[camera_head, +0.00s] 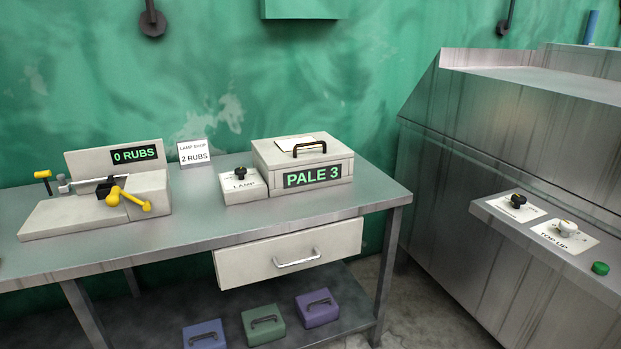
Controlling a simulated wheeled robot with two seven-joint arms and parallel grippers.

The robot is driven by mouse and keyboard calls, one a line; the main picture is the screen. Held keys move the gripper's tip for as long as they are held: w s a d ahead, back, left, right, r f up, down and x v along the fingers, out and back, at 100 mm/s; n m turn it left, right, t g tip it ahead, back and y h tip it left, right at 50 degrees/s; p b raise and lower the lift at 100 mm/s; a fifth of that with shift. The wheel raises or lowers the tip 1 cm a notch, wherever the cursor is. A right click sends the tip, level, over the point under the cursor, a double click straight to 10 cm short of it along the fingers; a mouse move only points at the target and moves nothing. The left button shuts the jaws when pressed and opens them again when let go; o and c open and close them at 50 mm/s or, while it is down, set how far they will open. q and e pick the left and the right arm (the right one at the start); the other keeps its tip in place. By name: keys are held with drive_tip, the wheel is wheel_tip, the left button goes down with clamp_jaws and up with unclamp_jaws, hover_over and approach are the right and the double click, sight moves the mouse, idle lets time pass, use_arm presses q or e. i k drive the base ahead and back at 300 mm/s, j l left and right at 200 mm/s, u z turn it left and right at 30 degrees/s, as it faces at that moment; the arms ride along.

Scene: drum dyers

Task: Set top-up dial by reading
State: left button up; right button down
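The top-up dial (566,228) is a white knob on a white plate marked "TOP UP". It sits on the ledge of the large grey metal machine (450,180) at the right. The knob's exact setting is too small to read. A box (270,152) with a handle on its lid stands on the metal table and its display (312,177) reads "PALE 3". A lamp unit (240,185) with a black knob, marked "LAMP", stands beside the box. Neither of my grippers shows in the head view.
A rubbing device (100,195) with yellow handles reads "0 RUBS" at the table's left. A card (194,152) reads "LAMP SHOP 2 RUBS". A black-knobbed dial (517,201) and a green button (600,268) flank the top-up dial.

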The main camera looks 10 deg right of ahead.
sight(567, 226)
drive_tip(key=z, duration=1.8)
